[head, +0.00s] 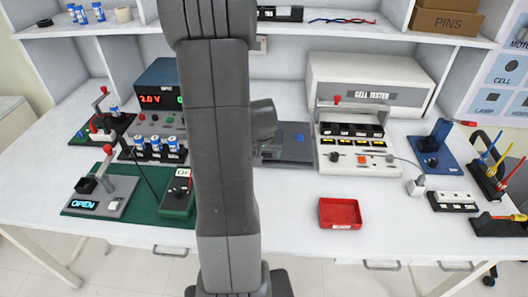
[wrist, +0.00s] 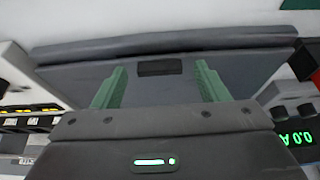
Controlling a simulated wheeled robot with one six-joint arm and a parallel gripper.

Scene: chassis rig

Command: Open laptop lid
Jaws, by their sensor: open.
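A dark grey flat slab, which looks like the laptop (head: 291,151), lies at the back middle of the bench in the head view. My arm hides its left part, and its lid looks shut or nearly flat. In the wrist view a grey slab (wrist: 160,92) with a dark rectangle and a thicker bar along its far edge fills the middle. My gripper (wrist: 161,67) has two green fingers, wide apart, with nothing held between them. They are over or near the slab; I cannot tell whether they touch it. The head view hides the fingers behind my arm.
The cell tester (head: 355,100) stands close to the right of the slab. A power supply (head: 158,90) and a battery rack (head: 155,148) are left of my arm. A red tray (head: 340,213) lies at front right. Bare bench lies around the tray.

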